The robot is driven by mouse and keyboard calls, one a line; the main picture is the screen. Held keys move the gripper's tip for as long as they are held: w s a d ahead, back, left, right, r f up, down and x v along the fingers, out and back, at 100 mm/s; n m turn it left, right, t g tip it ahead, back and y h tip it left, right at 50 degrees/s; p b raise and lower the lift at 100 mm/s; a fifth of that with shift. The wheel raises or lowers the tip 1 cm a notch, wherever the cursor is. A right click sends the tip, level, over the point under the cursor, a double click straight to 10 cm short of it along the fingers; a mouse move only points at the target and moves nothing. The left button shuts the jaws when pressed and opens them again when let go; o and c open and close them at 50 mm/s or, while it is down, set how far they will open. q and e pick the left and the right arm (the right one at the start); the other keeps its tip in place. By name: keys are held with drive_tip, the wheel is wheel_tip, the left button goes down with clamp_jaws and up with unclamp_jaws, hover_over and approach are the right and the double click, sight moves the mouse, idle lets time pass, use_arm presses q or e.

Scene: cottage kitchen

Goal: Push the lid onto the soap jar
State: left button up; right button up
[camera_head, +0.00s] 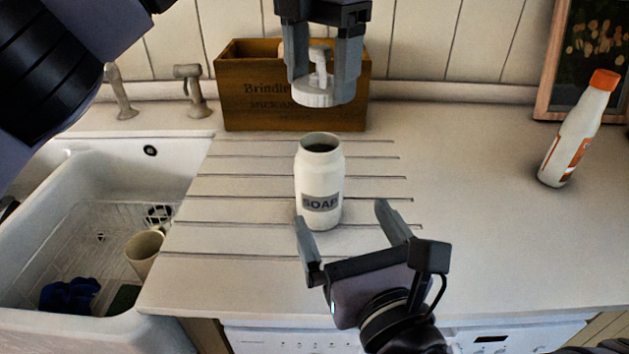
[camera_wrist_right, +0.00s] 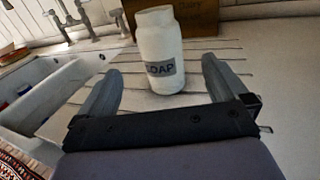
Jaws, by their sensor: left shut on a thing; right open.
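The white soap jar (camera_head: 319,170) stands upright on the grooved worktop, with its dark open mouth facing up and a SOAP label on its front. In the right wrist view the jar (camera_wrist_right: 161,45) stands beyond the right fingers. The white lid (camera_head: 313,93) with its pump spout is held in my left gripper (camera_head: 324,88), which is shut on it. The lid hangs above and slightly behind the jar, apart from it. My right gripper (camera_head: 346,232) is open and empty in front of the jar; it also shows in the right wrist view (camera_wrist_right: 163,82).
A wooden crate (camera_head: 235,108) stands behind the jar against the wall. A white bottle with an orange cap (camera_head: 573,140) stands at the right, near a framed picture (camera_head: 560,95). The sink (camera_head: 50,230) at the left holds a mug (camera_head: 143,252).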

sight(318, 169)
use_arm(q)
drive_tip(key=shift+s, duration=0.15)
use_arm(e)
drive_tip(key=shift+s, duration=0.1)
drive_tip(key=x, duration=1.2)
drive_tip(key=c, duration=1.4)
use_arm(q)
drive_tip(key=shift+f, duration=2.45)
